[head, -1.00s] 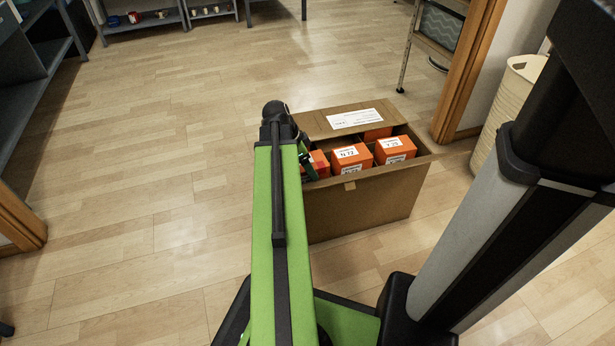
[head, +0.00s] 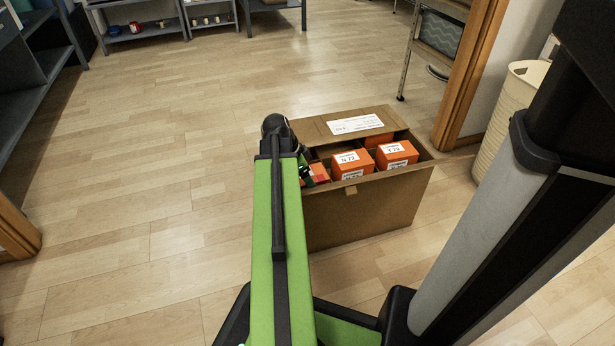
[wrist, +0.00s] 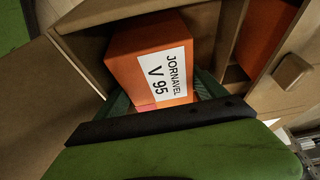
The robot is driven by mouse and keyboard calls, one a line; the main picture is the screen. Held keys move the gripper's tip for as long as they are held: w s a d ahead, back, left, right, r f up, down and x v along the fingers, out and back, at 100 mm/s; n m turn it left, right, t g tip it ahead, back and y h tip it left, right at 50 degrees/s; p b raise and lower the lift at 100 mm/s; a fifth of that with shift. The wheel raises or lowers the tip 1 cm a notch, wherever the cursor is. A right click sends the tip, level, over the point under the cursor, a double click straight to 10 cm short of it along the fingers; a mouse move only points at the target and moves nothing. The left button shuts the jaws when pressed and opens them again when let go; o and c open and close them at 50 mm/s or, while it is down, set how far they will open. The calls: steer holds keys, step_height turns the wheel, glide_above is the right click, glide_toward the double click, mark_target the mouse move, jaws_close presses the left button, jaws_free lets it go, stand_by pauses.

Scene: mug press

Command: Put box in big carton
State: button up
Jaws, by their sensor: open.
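The big carton (head: 365,213) is an open brown box on the floor, with several orange boxes standing inside. One orange box (wrist: 150,75), labelled JORNAVEL V 95, stands in a compartment of the carton in the wrist view. It also shows in part at the carton's left end in the head view (head: 319,173). My gripper (wrist: 168,100) is open at the carton's left end, with its green fingers on either side of this box's near end. I cannot tell whether they touch it. In the head view my arm hides part of the gripper and the carton's left edge.
Two more orange boxes (head: 351,164) (head: 397,154) stand to the right in the carton. A wooden door post (head: 466,75) and a cream basket (head: 508,115) are close on the right. Shelves (head: 30,90) line the left. The floor left of the carton is clear.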

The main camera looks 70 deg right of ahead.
steer(key=p+v, duration=1)
steer(key=v, duration=0.2)
steer(key=shift+p, duration=0.3)
steer(key=w+a+f+n+t, duration=0.1)
steer(key=w+a+n+t, duration=0.2)
steer(key=w+a+n, duration=1.75)
steer(key=w+a+n+y, duration=0.1)
steer(key=w+a+n, duration=0.1)
steer(key=a, duration=0.9)
steer(key=w+a+n+y, duration=0.1)
steer(key=w+a+n, duration=0.2)
steer(key=a, duration=0.8)
steer(key=w+a+n, duration=0.2)
steer(key=w+a, duration=0.4)
steer(key=a, duration=0.5)
steer(key=shift+a+f+n+y, duration=0.3)
steer(key=shift+f+n+y, duration=0.05)
steer(key=shift+f+y, duration=0.05)
